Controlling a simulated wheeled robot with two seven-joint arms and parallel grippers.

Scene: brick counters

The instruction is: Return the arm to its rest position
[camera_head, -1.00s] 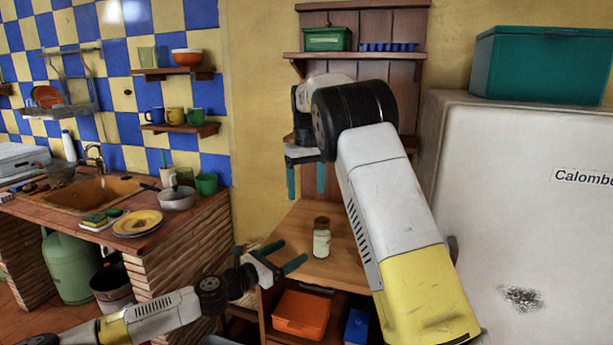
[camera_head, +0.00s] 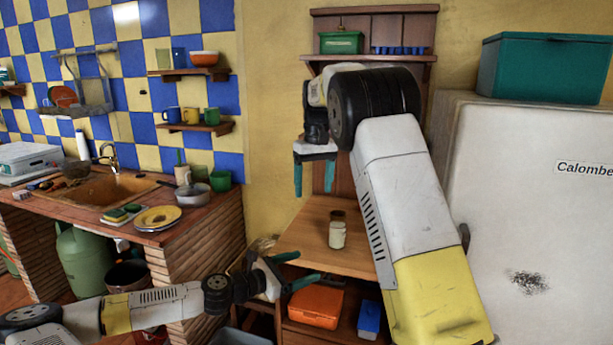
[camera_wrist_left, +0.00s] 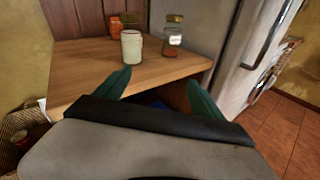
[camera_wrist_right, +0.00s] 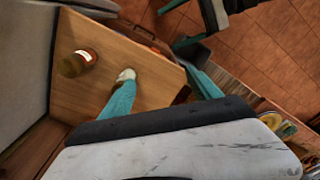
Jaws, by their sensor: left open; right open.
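My right gripper (camera_head: 313,188) hangs with its fingers pointing down, open and empty, above the wooden counter (camera_head: 310,222). Its arm comes in from the lower right and covers part of the counter and the shelf back. My left gripper (camera_head: 308,266) is open and empty at the counter's front left edge, pointing right. In the left wrist view, its open fingers (camera_wrist_left: 158,76) point toward the counter top. The right wrist view shows the right fingers (camera_wrist_right: 160,72) spread, with nothing held between them.
A white jar (camera_wrist_left: 131,47) and a glass jar with brown contents (camera_wrist_left: 172,38) stand on the counter. An orange box (camera_head: 315,305) and a blue box (camera_head: 369,320) are below it. A fridge (camera_head: 530,210) stands right, a sink (camera_head: 100,190) left.

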